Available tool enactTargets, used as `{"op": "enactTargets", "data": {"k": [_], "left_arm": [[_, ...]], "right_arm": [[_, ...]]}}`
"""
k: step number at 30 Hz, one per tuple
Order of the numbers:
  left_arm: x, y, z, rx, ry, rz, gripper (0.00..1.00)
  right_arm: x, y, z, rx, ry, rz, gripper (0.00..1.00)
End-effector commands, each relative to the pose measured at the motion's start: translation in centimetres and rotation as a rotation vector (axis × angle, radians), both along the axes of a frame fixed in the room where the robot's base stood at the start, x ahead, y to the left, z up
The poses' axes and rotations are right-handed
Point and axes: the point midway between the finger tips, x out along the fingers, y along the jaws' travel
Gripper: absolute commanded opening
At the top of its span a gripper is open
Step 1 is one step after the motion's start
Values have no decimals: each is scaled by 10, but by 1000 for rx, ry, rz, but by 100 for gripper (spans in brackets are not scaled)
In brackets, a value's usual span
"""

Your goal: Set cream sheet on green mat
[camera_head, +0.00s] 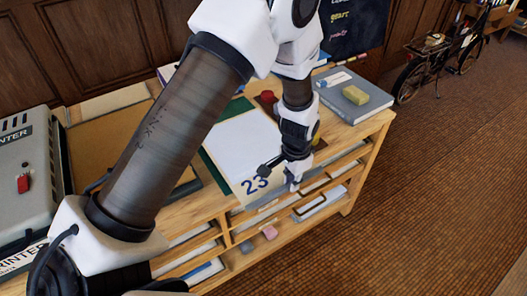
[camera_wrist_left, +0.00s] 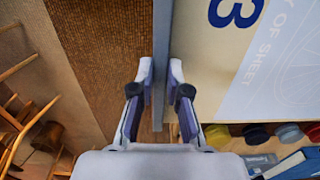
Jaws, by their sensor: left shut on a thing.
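The cream sheet (camera_head: 250,187), a thin panel with a blue number 23 and a pale drawing area, lies over the green mat (camera_head: 212,172) in the head view. Green shows along its left side and far end; the rest of the mat is hidden. My left gripper (camera_head: 293,184) is shut on the near right part of the sheet. In the left wrist view the fingers of my left gripper (camera_wrist_left: 162,75) straddle the sheet's grey edge, with its cream face (camera_wrist_left: 200,75) to the right. I cannot tell whether the sheet touches the mat. My right gripper is out of view.
A red object (camera_head: 267,97) stands behind the sheet. A grey printer (camera_head: 25,165) is at left. Open shelves (camera_head: 230,250) run below the desk's front edge.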

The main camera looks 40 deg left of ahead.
Motion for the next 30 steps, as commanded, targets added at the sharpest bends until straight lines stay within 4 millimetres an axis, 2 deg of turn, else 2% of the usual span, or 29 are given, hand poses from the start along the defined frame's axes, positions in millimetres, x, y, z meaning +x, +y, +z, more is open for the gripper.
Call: {"op": "enactTargets", "data": {"k": [6,9,12,14,20,28,29,30], "left_arm": [[27,65,3,-5,-1,8,0],[37,91,2,-2,0,8,0],[43,105,1,0,0,3,0],[44,109,-3,1,4,2,0],[44,109,-33,2,4,0,0],[44,108,-37,2,1,0,0],[44,108,-36,2,1,0,26],[44,108,-36,2,1,0,40]], "right_arm": [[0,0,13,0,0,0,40],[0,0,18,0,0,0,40],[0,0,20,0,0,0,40],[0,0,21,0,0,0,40],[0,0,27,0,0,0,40],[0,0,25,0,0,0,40],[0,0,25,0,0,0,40],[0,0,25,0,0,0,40]]}}
